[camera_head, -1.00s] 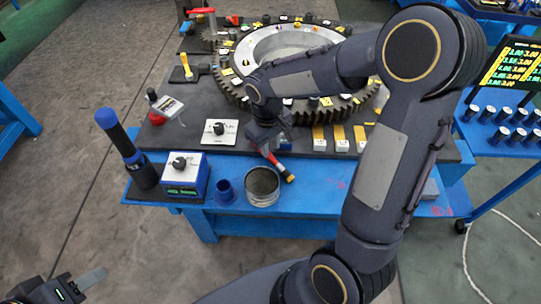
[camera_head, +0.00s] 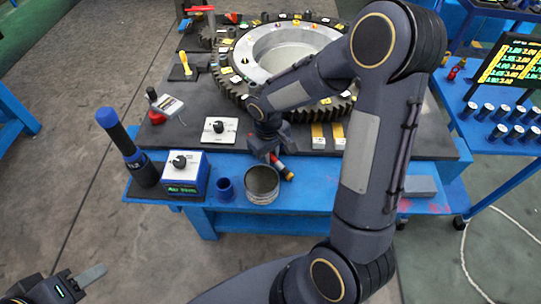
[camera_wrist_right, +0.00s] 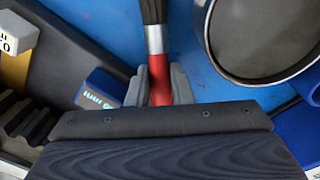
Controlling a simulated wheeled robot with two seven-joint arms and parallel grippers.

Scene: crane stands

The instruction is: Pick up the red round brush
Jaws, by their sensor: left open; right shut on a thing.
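The red round brush (camera_head: 281,166) lies beside a metal cup on the blue table ledge, partly hidden by my right gripper (camera_head: 270,149). In the right wrist view the brush (camera_wrist_right: 154,41) shows a dark end, a silver collar and a red part. The grey fingers of my right gripper (camera_wrist_right: 158,88) are shut on the red part, one on each side. My left gripper (camera_head: 82,284) is open and empty at the lower left, over the floor and away from the table.
The open metal cup (camera_head: 262,184) stands close to the brush, with a small blue cup (camera_head: 225,188) to its left. A blue-and-white magnetic base (camera_head: 184,177) and a blue-handled tool (camera_head: 124,143) stand further left. A large gear (camera_head: 232,83) fills the table behind.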

